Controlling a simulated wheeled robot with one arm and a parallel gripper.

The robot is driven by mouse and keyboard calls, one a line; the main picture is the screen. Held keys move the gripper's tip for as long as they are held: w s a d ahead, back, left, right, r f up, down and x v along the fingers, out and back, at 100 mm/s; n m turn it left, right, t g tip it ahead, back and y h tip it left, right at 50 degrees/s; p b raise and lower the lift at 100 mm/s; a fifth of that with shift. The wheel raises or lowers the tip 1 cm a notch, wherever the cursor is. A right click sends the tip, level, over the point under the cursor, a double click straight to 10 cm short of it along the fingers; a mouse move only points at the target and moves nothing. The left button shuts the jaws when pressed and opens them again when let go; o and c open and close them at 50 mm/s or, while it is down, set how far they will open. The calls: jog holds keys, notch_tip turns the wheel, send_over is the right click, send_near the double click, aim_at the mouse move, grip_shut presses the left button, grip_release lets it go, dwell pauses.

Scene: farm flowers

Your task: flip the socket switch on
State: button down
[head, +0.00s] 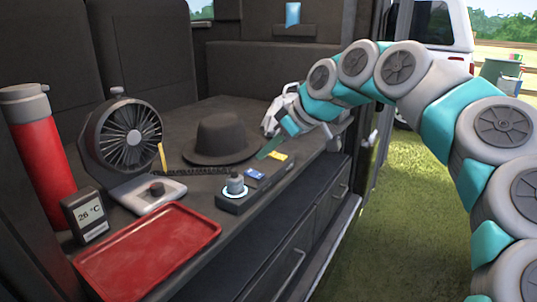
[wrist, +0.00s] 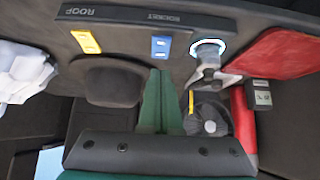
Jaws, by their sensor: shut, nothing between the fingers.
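The switch panel (head: 232,203) is a dark strip on the counter's front edge. In the wrist view the panel (wrist: 120,15) carries the words ROOF and SOCKET. The blue socket switch (wrist: 161,48) sits by SOCKET and also shows in the head view (head: 255,174). A yellow switch (wrist: 87,41) sits by ROOF. I cannot tell which way the blue switch is set. A grey plug with a glowing ring (head: 235,187) stands beside it. My gripper (wrist: 160,73) is shut and empty, its green fingers pointing toward the blue switch. In the head view its tips (head: 266,150) are just behind the panel.
A black hat (head: 222,137) is behind the panel, and a fan (head: 125,135) stands left of it. A red tray (head: 150,250), thermometer (head: 86,215) and red flask (head: 43,145) are on the left. A white crumpled thing (wrist: 22,72) is at the wrist view's left.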

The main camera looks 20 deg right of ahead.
jog(key=v, duration=1.1)
jog(key=shift+s+d+f, duration=0.25)
jog(key=shift+s+f, duration=0.1)
jog(key=shift+f, duration=0.05)
